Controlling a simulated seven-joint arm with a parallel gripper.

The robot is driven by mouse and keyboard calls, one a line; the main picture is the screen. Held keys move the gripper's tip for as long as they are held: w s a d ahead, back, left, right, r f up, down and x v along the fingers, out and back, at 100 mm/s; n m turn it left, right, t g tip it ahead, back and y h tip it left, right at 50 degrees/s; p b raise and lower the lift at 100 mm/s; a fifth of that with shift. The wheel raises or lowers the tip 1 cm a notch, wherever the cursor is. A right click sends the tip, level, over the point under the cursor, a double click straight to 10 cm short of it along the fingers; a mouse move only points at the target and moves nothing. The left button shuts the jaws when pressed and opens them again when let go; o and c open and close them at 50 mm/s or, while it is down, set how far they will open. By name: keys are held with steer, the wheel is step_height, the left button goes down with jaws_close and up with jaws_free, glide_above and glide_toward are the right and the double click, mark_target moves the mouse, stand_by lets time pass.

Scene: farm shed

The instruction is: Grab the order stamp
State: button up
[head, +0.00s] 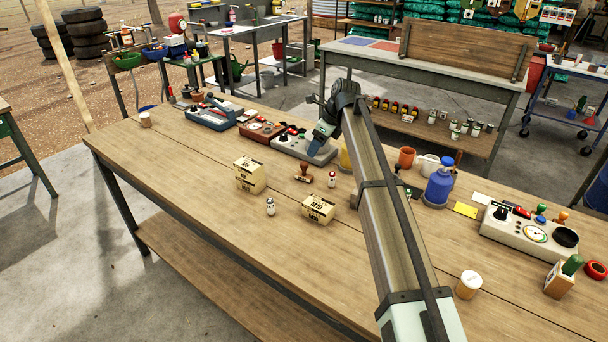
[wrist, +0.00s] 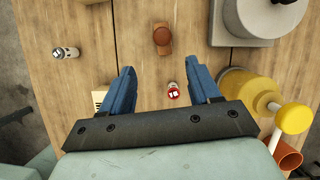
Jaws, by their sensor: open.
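A small brown stamp (head: 304,172) with a rounded knob handle stands on the wooden workbench (head: 215,215), between a cardboard box and a small red-topped shaker; I take it as the order stamp. In the wrist view the stamp (wrist: 162,36) shows at the top centre, beyond my fingertips. My gripper (head: 321,136) hangs above the bench, near the grey device. In the wrist view my gripper (wrist: 162,74) has its blue fingers spread apart with nothing held. The red-topped shaker (wrist: 173,92) shows lower down between the fingers, below them on the bench.
Two cardboard boxes, one at left (head: 250,178) and one in front (head: 318,208), stand near the stamp. A dark-topped shaker (head: 270,206) stands between them. A grey device (head: 292,146) is behind; a blue bottle (head: 439,185) is at right. The bench's left part is mostly clear.

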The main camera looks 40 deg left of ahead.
glide_above(310, 177)
step_height(310, 177, down, 8)
steer(key=shift+r, duration=0.1)
steer(key=shift+x, duration=2.75)
steer(key=shift+w+d, duration=0.15)
steer(key=shift+c, duration=0.3)
steer(key=c, duration=1)
